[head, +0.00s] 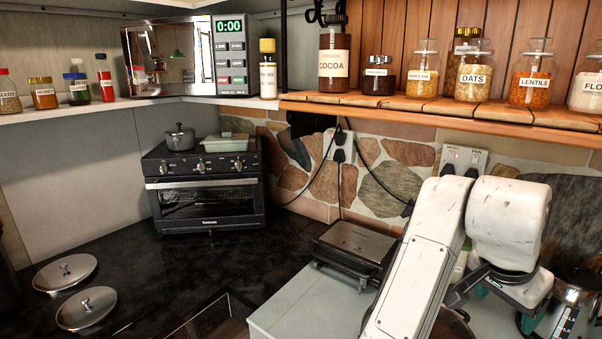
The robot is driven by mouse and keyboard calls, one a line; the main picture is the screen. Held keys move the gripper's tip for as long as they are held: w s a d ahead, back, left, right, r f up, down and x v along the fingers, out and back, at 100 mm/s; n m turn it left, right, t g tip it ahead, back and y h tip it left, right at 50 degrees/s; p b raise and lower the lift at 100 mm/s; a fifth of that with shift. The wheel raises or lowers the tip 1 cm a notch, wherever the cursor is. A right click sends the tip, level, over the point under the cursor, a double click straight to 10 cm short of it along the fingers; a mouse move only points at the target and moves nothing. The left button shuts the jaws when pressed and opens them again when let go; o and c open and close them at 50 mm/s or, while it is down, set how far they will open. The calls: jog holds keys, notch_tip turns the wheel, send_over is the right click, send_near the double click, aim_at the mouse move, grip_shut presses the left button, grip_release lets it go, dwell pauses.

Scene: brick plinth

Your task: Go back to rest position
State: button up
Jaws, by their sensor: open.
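My white arm rises from the bottom right and bends over at the wrist. My gripper (497,303) hangs below the wrist at the lower right, pointing down over the pale worktop (300,300). Its dark fingers with teal parts are spread apart, and I see nothing held between them. The fingertips are partly hard to make out against the things behind.
A flat metal appliance (354,246) sits left of my arm. A wooden shelf (440,108) with several jars runs above. A small oven (205,190) and two metal lids (86,308) are left.

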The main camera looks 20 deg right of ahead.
notch_tip(320, 180, down, 14)
jog(key=a+n+t, duration=0.1)
jog(key=n+t, duration=0.3)
jog(key=n, duration=0.6)
jog(key=s+a+f+n+y+b, duration=0.1)
jog(key=s+a+f+n+y, duration=0.45)
jog(key=s+a+f, duration=0.7)
jog(key=s+f+g+b, duration=0.2)
jog(key=s+f+b, duration=0.2)
jog(key=f, duration=0.4)
jog(key=s+f+g+b, duration=0.2)
jog(key=s+f+b, duration=0.2)
jog(key=f, duration=0.4)
jog(key=shift+b, duration=0.6)
jog(key=shift+f, duration=0.1)
